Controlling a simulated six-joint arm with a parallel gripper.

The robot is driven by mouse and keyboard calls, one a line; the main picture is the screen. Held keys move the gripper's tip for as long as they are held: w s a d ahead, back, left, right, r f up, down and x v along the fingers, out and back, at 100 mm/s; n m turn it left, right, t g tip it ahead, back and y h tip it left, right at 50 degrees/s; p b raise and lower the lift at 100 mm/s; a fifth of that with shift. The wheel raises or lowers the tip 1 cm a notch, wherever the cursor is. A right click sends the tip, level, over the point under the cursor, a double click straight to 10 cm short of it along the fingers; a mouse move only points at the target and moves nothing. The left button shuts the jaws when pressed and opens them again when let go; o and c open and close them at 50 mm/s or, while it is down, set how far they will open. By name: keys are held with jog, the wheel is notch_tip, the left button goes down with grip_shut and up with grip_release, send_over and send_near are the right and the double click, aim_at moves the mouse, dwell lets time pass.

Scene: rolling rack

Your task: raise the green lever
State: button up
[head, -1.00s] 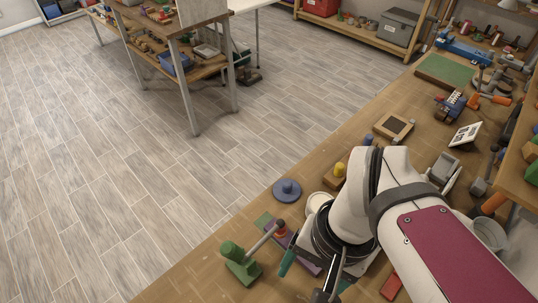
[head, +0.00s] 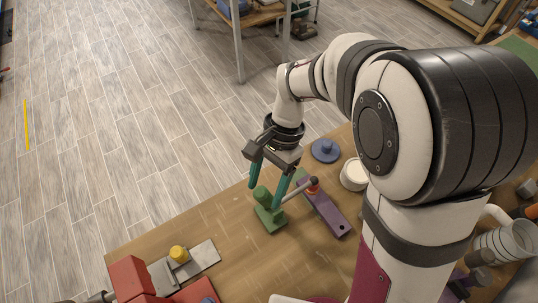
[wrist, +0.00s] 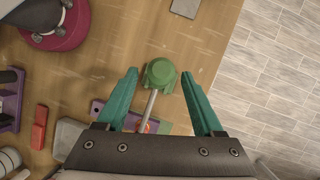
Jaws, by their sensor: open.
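The green lever (head: 267,216) stands near the table's front edge, with a green base and upright post. In the wrist view the green lever (wrist: 160,74) lies between the two open fingertips (wrist: 159,77), with a gap on each side. I cannot tell the height gap.
The purple plate (head: 328,214) with a red-orange part lies right of the lever. A blue disc (head: 325,151) and a white round dish (head: 354,174) are behind it. A grey plate with a yellow knob (head: 178,253) and a red block (head: 128,276) are at front left.

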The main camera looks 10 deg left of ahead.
jog(key=shift+x, duration=1)
grip_shut()
dwell(0.7)
